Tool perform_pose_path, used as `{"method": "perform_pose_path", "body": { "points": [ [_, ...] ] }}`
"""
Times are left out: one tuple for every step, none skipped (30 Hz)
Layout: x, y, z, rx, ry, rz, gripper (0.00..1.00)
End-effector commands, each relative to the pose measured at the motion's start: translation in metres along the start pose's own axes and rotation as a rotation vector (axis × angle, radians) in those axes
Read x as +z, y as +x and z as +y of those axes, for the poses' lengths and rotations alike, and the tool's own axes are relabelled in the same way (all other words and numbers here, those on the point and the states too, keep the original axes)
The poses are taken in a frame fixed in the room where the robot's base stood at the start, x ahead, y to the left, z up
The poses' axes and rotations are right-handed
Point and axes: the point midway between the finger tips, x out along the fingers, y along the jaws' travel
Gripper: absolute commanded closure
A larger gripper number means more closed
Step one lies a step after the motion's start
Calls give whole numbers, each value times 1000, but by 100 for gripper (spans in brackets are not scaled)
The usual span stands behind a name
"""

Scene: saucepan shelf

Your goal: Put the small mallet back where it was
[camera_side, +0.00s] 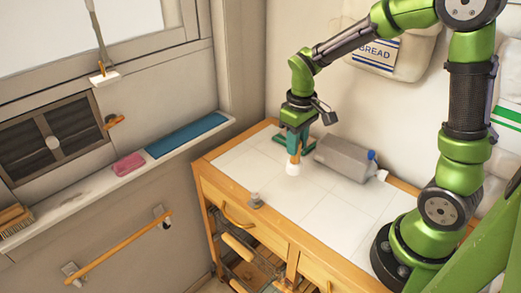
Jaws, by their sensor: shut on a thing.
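My gripper (294,148), with teal fingers, points down over the tiled top of the wooden cabinet. It is shut on the small mallet (292,168), seen as a pale, blunt head below the fingers with a short piece of orange-brown handle above it. The fingers hide most of the handle. The mallet's head is at or just above the tiles; I cannot tell whether it touches. No marked spot for the mallet can be made out.
A grey jug (345,159) with a blue cap lies close to the right of my gripper. A small grey object (256,200) is near the front left edge. A ledge at left holds a blue item (187,135) and pink block (129,165).

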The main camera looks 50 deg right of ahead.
Motion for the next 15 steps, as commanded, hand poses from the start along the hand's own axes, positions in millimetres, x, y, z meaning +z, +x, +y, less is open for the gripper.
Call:
{"method": "perform_pose_path", "body": {
  "points": [
    [-5,0,0,0,0,0,100],
    [-6,0,0,0,0,-1,100],
    [-9,1,0,-1,0,-1,100],
    [-12,1,1,-1,0,0,100],
    [-16,2,1,-1,0,0,100],
    [-18,6,1,-1,0,-3,100],
    [-16,12,1,-1,0,-5,100],
    [-16,17,1,-1,0,-6,100],
    [-16,23,1,-1,-1,-5,100],
    [-16,27,1,-1,-1,-4,100],
    [-16,30,1,-1,0,-3,100],
    [-16,34,1,-1,0,-2,100],
    [-16,36,1,-1,1,-2,100],
    [-16,37,1,-1,1,-2,100],
    [-16,37,1,-1,1,-1,100]
  ]
}}
